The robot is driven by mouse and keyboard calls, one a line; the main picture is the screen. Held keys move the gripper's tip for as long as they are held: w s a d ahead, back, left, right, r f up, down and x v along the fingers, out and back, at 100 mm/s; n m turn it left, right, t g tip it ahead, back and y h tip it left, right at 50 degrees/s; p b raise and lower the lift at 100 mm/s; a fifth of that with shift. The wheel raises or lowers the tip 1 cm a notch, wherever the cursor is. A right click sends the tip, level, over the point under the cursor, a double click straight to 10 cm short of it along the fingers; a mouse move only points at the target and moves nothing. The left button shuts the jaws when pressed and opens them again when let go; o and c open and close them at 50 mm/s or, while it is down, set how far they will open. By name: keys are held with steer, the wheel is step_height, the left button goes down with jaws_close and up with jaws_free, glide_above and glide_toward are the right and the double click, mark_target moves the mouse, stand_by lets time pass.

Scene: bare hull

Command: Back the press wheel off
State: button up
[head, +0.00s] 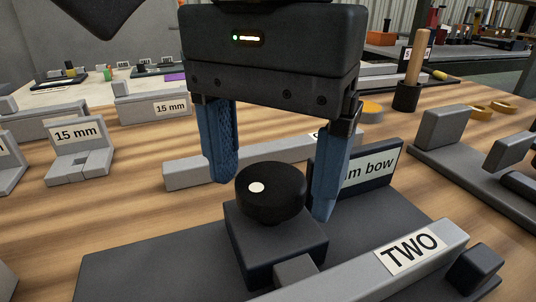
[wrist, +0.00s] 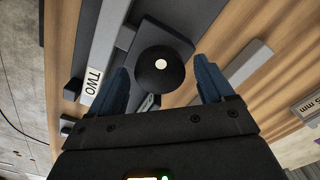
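The press wheel looks to be the round black knob (head: 271,193) with a white dot on its top, on a dark square block (head: 275,240) in the head view. The wheel also shows in the wrist view (wrist: 160,72), its white dot near its middle. My gripper (head: 272,200) is open, pointing down, with one blue finger on each side of the wheel. In the wrist view the fingers (wrist: 163,78) stand apart from the wheel, with gaps showing. The block sits on a dark base plate (head: 130,274) beside a grey bar (head: 360,268) labelled "TWO".
A dark sign (head: 378,170) ending in "m bow" stands close behind my right finger. A grey bar (head: 190,174) lies behind the wheel. Grey blocks labelled "15 mm" (head: 80,149) stand at left, and a grey fixture (head: 470,180) at right. Bare wood shows at left.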

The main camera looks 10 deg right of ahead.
mark_target(272, 177)
steer(key=shift+r, duration=0.1)
steer(key=shift+r+p, duration=0.95)
steer(key=shift+r, duration=2.85)
